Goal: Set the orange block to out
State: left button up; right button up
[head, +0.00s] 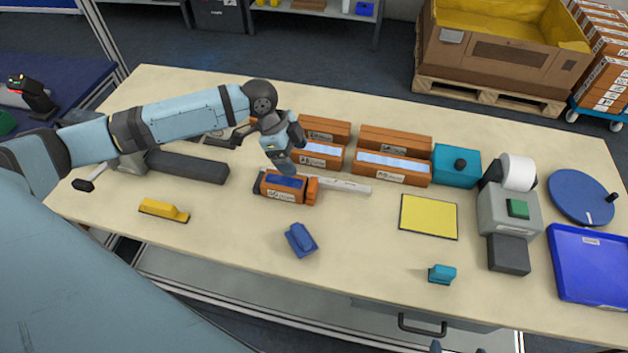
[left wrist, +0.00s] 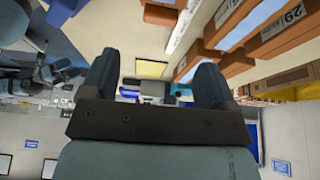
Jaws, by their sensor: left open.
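An orange block (head: 312,190) sits near the left end of a pale flat rail (head: 345,186) in the middle of the table. A brown labelled box with a dark blue top (head: 282,190) hides part of it on the left. My left gripper (head: 286,163) is just above and behind the box and block, apart from the block as far as I can tell. In the left wrist view its two fingers (left wrist: 152,78) are spread with nothing held between them. Two small dark tips at the bottom edge of the head view may be my right gripper (head: 458,348).
Labelled brown bins (head: 392,168) stand behind the rail. A dark grey bar (head: 187,166) and yellow tool (head: 163,210) lie left; a blue object (head: 300,240) lies in front. A yellow mat (head: 428,217) and label printer (head: 508,210) are to the right.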

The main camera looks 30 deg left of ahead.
aim_at(312, 184)
pick_arm(q)
jog(key=p+x, duration=0.1)
jog(key=x, duration=1)
jog(key=shift+d+f, duration=0.1)
jog(key=shift+f, duration=0.15)
pick_arm(e)
jog(key=shift+w+d+r, duration=0.15)
jog(key=shift+w+r, duration=0.1)
jog(key=shift+r, duration=0.55)
pick_arm(q)
jog(key=shift+c, duration=0.5)
